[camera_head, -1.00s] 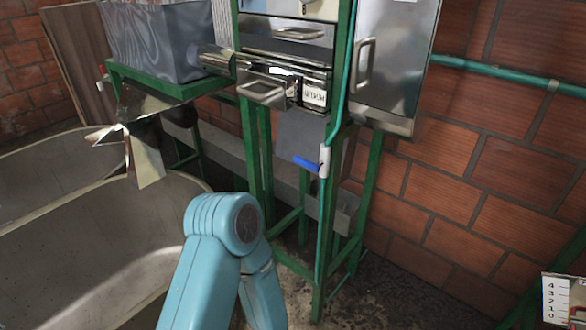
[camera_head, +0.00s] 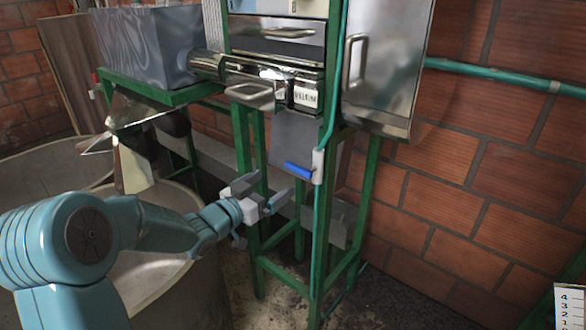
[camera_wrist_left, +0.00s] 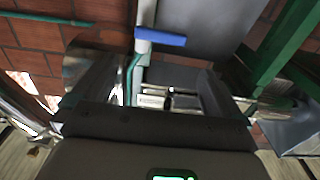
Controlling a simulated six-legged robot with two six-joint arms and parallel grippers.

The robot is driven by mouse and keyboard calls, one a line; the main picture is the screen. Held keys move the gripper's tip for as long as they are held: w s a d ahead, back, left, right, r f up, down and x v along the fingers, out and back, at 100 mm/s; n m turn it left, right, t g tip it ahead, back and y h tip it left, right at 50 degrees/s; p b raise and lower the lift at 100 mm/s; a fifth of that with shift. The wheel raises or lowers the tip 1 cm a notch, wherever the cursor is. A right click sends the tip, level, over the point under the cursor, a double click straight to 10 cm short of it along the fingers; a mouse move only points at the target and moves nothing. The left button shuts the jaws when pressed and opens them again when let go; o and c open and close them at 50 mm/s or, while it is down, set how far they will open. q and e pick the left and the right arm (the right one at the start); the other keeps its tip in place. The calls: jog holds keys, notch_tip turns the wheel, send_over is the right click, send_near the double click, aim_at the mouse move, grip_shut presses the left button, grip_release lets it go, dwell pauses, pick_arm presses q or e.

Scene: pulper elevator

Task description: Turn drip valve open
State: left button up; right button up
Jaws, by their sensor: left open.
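The drip valve is a grey-white fitting on a thin green pipe with a blue lever handle (camera_head: 298,170). In the head view it hangs at the front of the green frame, and the handle points left from the pipe. My left gripper (camera_head: 262,192) is open and empty, below and left of the handle, apart from it. In the left wrist view the blue handle (camera_wrist_left: 161,37) lies crosswise at the upper middle, beyond the open fingers. My right gripper is in neither view.
A green metal frame (camera_head: 258,235) carries the steel machine (camera_head: 275,50). A steel box (camera_head: 388,60) hangs at right before the brick wall (camera_head: 470,200). Large round tanks (camera_head: 50,170) stand at left. A gauge card (camera_head: 570,305) shows at bottom right.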

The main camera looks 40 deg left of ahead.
aim_at(297, 167)
pick_arm(q)
jog(key=w, duration=0.3)
jog(key=w+p, duration=0.1)
jog(key=w, duration=0.5)
jog(key=shift+d, duration=0.35)
jog(key=shift+f, duration=0.1)
jog(key=c, duration=1.2)
